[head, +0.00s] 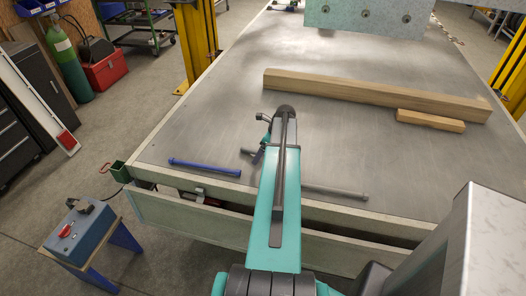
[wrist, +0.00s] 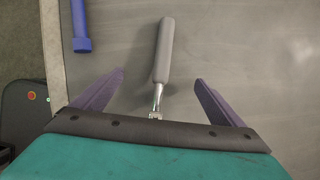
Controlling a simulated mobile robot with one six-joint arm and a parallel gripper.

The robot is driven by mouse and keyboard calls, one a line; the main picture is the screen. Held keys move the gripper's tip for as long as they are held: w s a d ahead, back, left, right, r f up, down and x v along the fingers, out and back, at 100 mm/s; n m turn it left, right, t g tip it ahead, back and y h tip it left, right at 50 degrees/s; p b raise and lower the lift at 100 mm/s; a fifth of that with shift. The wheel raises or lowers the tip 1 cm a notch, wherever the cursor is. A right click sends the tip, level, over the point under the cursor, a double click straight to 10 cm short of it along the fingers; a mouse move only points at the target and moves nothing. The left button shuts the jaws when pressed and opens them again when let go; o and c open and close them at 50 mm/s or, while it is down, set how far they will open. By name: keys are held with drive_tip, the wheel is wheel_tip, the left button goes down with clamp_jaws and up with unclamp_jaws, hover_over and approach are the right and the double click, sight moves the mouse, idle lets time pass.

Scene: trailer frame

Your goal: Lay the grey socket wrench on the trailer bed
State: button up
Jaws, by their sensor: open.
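The grey socket wrench (wrist: 163,52) has a thick grey handle and a thin chrome shaft. In the wrist view it appears to lie on the bare grey trailer bed (wrist: 245,40). My gripper (wrist: 159,76) is open, with its two purple fingers spread on either side of the wrench and apart from it. The chrome end reaches back near the palm, where its head is hidden. In the head view the wrench handle (head: 246,151) pokes out left of my gripper (head: 262,143); my arm hides the rest. The trailer bed (head: 220,125) is wide and flat.
A blue bar (head: 205,168) lies left of the gripper near the front edge; it also shows in the wrist view (wrist: 82,25). A grey bar (head: 336,191) lies right of my arm. Wooden beams (head: 370,92) lie farther back.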

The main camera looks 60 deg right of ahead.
drive_tip(key=b+v, duration=0.2)
drive_tip(key=v, duration=1.1)
drive_tip(key=shift+s+r, duration=0.2)
drive_tip(key=shift+r, duration=0.2)
drive_tip(key=shift+d, duration=0.1)
idle(0.4)
